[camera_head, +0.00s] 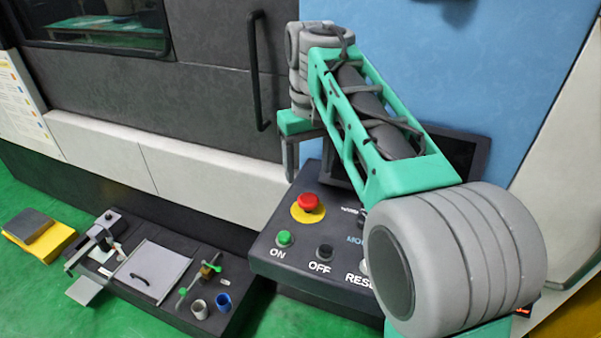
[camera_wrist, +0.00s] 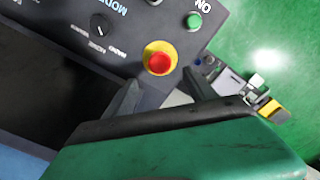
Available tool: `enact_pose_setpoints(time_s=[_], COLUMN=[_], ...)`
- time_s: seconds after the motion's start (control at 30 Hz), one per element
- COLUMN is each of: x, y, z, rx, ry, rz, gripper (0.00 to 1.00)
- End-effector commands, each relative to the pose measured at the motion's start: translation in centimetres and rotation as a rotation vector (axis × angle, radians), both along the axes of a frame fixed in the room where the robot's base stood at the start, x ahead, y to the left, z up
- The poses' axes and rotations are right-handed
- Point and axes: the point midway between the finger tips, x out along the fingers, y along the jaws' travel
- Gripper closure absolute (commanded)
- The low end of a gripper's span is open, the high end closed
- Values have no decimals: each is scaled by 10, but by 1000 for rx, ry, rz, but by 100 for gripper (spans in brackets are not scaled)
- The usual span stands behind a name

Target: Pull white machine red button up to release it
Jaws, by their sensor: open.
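The red button (camera_head: 308,202) is a mushroom knob on a yellow round base, on the dark control panel (camera_head: 276,240) of the white machine. In the wrist view the red button (camera_wrist: 159,62) lies just beyond my fingertips, near the middle. My gripper (camera_head: 291,160) is open and points down, behind and a little left of the button in the head view. In the wrist view its two dark fingers (camera_wrist: 160,92) are apart with nothing between them. The fingers appear apart from the button. Whether the button is pressed in cannot be told.
A green ON button (camera_head: 284,239) and a black OFF button (camera_head: 325,251) sit in front of the red button. A black vertical handle (camera_head: 257,70) stands behind. A dark bench (camera_head: 130,285) with small tools is at lower left. My arm hides the panel's right part.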

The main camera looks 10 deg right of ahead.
Motion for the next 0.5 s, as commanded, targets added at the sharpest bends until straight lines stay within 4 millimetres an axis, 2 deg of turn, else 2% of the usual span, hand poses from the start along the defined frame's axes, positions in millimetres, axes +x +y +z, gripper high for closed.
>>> enact_pose_setpoints(time_s=[0.13,0.4,0.5], x=[0,-1,0], y=[1,3,2], z=[-17,-66,-74], rx=[0,0,0], ry=[4,3,1], rz=[3,6,5], gripper=[35,35,35])
